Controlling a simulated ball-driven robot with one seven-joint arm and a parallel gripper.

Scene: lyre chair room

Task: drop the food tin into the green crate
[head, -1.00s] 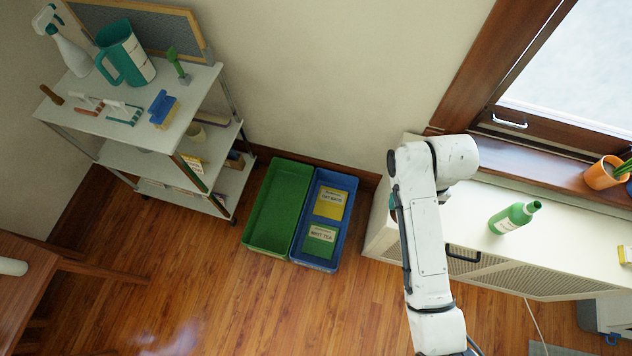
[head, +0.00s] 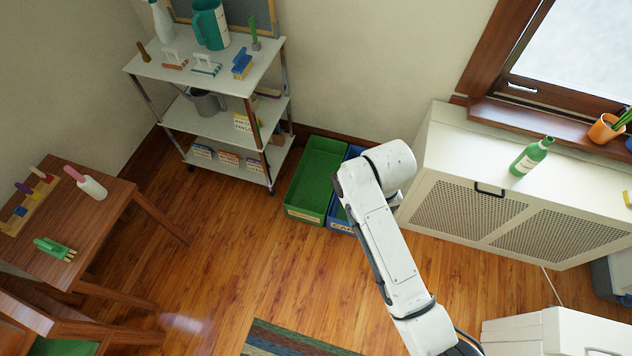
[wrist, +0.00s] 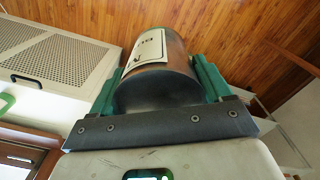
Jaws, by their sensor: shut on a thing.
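The food tin (wrist: 160,78) is a copper-coloured cylinder with a pale label, seen in the wrist view. My gripper (wrist: 158,85) is shut on it, with a green finger on each side of the tin. The head view hides the gripper and tin behind my white arm. The green crate (head: 304,213) stands on the wood floor against the wall, between the shelf and the white cabinet. Its visible inside looks empty. My arm's far end is just right of it in the head picture.
A blue crate (head: 342,221) touches the green crate's right side, partly hidden by my arm. A metal shelf (head: 225,127) stands to the left and a white cabinet (head: 450,203) with a green bottle (head: 530,157) to the right. The floor in front is mostly clear.

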